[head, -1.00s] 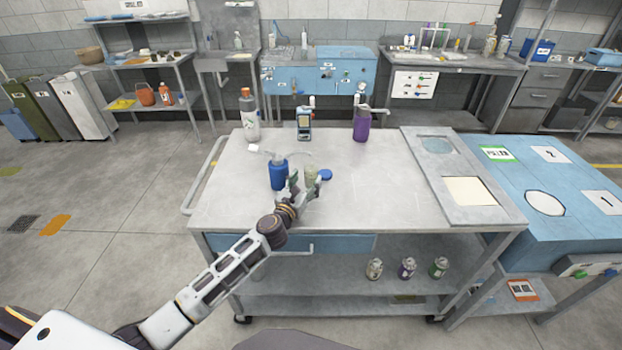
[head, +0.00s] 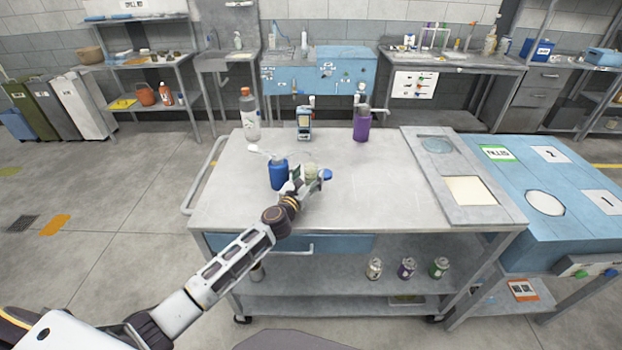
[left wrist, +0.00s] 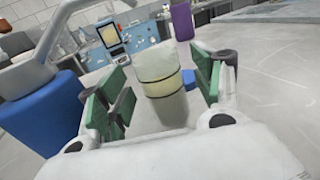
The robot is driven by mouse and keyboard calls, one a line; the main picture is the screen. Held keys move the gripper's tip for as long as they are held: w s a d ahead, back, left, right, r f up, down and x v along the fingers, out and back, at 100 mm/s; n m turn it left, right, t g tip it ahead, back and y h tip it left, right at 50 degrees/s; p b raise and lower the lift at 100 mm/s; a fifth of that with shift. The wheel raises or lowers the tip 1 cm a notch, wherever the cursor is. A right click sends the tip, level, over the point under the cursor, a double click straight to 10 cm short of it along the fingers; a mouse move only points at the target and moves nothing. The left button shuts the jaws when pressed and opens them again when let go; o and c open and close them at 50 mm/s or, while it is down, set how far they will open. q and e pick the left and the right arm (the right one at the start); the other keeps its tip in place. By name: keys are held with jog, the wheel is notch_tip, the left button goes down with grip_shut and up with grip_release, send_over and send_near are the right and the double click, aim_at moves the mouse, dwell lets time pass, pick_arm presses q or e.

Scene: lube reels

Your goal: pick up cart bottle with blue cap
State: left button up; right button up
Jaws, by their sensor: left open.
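A pale, see-through bottle (head: 311,171) with a yellowish band stands on the cart top (head: 370,205). In the left wrist view the bottle (left wrist: 160,82) is upright between the fingers, with dark rings around it. A round blue cap (head: 327,174) shows just right of it; in the left wrist view its blue (left wrist: 189,79) is partly hidden behind the bottle and the right finger. I cannot tell whether the cap touches the bottle. My left gripper (head: 307,183) is open around the bottle, with gaps on both sides (left wrist: 160,95). My right gripper is out of view.
A blue pump bottle (head: 278,174) with a white spout stands close left of the gripper. Behind are an orange-capped bottle (head: 249,118), a handheld device (head: 304,122) and a purple pump bottle (head: 362,124). The cart top's right middle is clear.

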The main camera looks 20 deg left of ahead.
pick_arm(q)
jog(key=shift+w, duration=0.95)
jog(key=shift+w+d, duration=0.1)
jog(key=shift+w, duration=0.15)
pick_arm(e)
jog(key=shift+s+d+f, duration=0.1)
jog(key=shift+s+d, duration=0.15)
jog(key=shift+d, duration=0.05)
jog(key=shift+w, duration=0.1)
